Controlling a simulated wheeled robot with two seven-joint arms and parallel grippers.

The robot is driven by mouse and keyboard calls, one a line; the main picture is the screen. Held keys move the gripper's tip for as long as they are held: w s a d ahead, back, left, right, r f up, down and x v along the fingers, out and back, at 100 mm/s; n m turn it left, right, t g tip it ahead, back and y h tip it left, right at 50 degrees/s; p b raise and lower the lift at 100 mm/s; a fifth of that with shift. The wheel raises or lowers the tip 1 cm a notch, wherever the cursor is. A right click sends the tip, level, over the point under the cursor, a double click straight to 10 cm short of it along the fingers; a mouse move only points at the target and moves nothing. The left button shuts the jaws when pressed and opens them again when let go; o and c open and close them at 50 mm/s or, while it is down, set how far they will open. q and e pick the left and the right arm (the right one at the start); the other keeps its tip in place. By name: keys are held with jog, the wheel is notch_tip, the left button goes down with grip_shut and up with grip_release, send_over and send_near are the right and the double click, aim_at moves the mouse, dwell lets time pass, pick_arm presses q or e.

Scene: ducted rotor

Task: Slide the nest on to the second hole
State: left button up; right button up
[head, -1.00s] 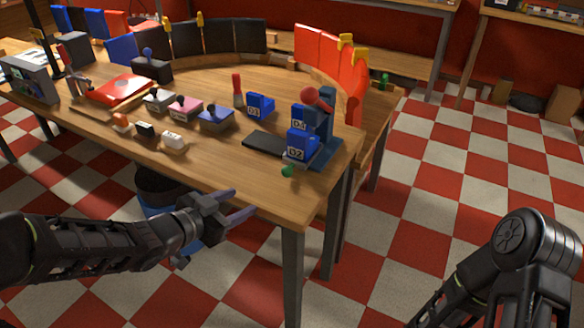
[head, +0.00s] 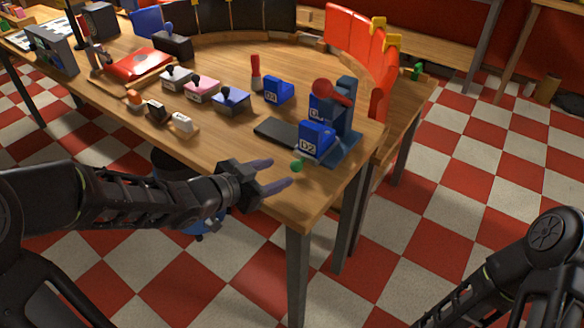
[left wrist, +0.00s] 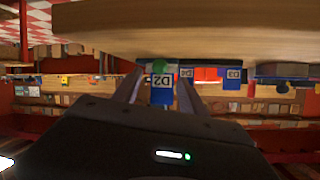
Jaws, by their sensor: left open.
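A blue block marked D2 (head: 317,141) sits at the near right corner of the wooden table, at the front of a blue stand (head: 347,120) with a red ball-like top (head: 332,92). I cannot tell for certain which part is the nest; no hole shows clearly. My right gripper is out of view.
A flat black plate (head: 278,131) lies left of the stand, with another blue block (head: 278,90) behind it. Several small switch boxes stand farther left. Red panels (head: 356,50) curve behind the stand. The table's front edge (head: 232,181) is close to my left gripper.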

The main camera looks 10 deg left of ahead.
aim_at(292, 168)
pick_arm(q)
jog(key=b+x, duration=0.1)
jog(key=x, duration=0.5)
jog(key=shift+w+d+f, duration=0.15)
jog(key=shift+w+d, duration=0.05)
jog(key=shift+w, duration=0.1)
jog(key=shift+c, duration=0.5)
grip_shut()
dwell(0.6)
